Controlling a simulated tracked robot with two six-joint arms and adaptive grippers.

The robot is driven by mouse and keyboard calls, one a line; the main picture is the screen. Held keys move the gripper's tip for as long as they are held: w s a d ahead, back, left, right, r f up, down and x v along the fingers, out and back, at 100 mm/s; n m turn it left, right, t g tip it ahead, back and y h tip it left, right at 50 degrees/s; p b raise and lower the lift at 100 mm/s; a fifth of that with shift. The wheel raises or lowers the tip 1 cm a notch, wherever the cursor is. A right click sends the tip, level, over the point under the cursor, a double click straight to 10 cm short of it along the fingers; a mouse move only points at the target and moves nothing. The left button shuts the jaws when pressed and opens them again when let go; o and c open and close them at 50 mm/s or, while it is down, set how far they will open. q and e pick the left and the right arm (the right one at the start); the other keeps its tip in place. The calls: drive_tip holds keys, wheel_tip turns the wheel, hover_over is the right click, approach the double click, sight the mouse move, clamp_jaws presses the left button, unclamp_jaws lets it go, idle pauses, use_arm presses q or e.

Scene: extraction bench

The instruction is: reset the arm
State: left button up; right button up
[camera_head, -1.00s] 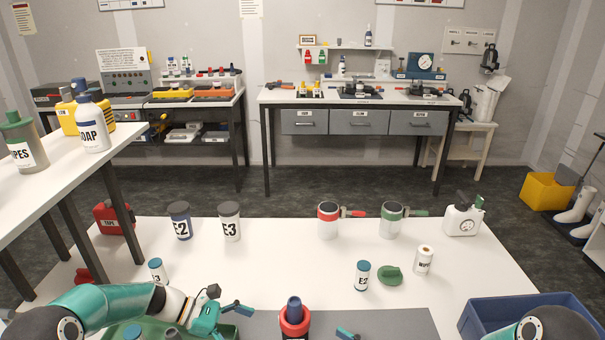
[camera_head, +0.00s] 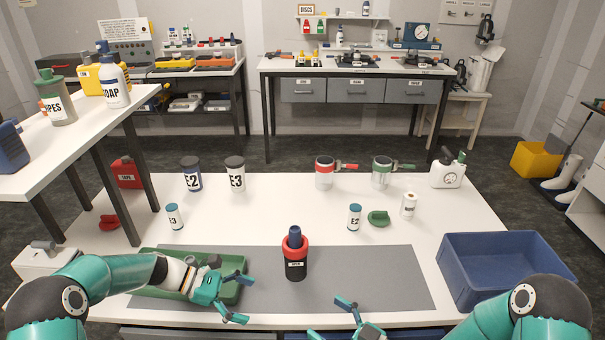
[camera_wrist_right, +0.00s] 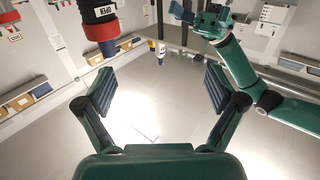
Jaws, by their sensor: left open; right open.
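In the head view my left gripper (camera_head: 236,299) is open and empty, its fingers over the right end of the green tray (camera_head: 165,291) and the grey mat. My right gripper (camera_head: 347,319) is open at the mat's front edge, partly cut off by the bottom of the picture. In the right wrist view its two fingers (camera_wrist_right: 161,98) stand wide apart with nothing between them. A dark container with a red collar and blue top (camera_head: 295,256) stands upright on the grey mat (camera_head: 375,276), apart from both grippers. It also shows in the right wrist view (camera_wrist_right: 99,28).
A blue bin (camera_head: 500,285) stands at the right of the white table. Jars E2 (camera_head: 191,176) and E3 (camera_head: 235,175), red (camera_head: 325,174) and green (camera_head: 382,174) handled cups, a small E2 bottle (camera_head: 354,217) and a white jug (camera_head: 447,171) stand behind the mat. The mat's right part is clear.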

drive_tip(key=s+d+f+m+g+h, duration=0.2)
drive_tip(key=f+m+h, duration=0.15)
drive_tip(key=f, duration=0.35)
drive_tip(key=s+d+f+m+g+h, duration=0.1)
drive_tip(key=s+f+m+h, duration=0.25)
drive_tip(key=f, duration=0.25)
use_arm(q)
drive_tip(key=s+f+m+y, duration=0.4)
drive_tip(key=s+f+m, duration=0.4)
drive_tip(key=s, duration=0.4)
drive_tip(key=s+d+f+m+y, duration=0.1)
drive_tip(key=s+f+m+y, duration=0.3)
drive_tip(key=s+f+m, duration=0.4)
drive_tip(key=s+f, duration=0.2)
drive_tip(key=s, duration=0.3)
drive_tip(key=shift+t, duration=0.3)
use_arm(e)
drive_tip(key=s+d+f+m+g+h, duration=0.1)
drive_tip(key=s+d+f+m+g, duration=0.1)
drive_tip(key=s, duration=0.5)
drive_tip(key=s+d+f+m+g+h, duration=0.2)
drive_tip(key=s+f+m+g, duration=0.1)
drive_tip(key=s+f+g, duration=0.1)
drive_tip(key=s+g, duration=0.1)
drive_tip(key=s, duration=0.1)
drive_tip(key=shift+s+f+m, duration=0.3)
drive_tip(key=shift+s+f, duration=0.05)
drive_tip(key=shift+f, duration=0.05)
use_arm(q)
drive_tip(key=shift+d, duration=0.1)
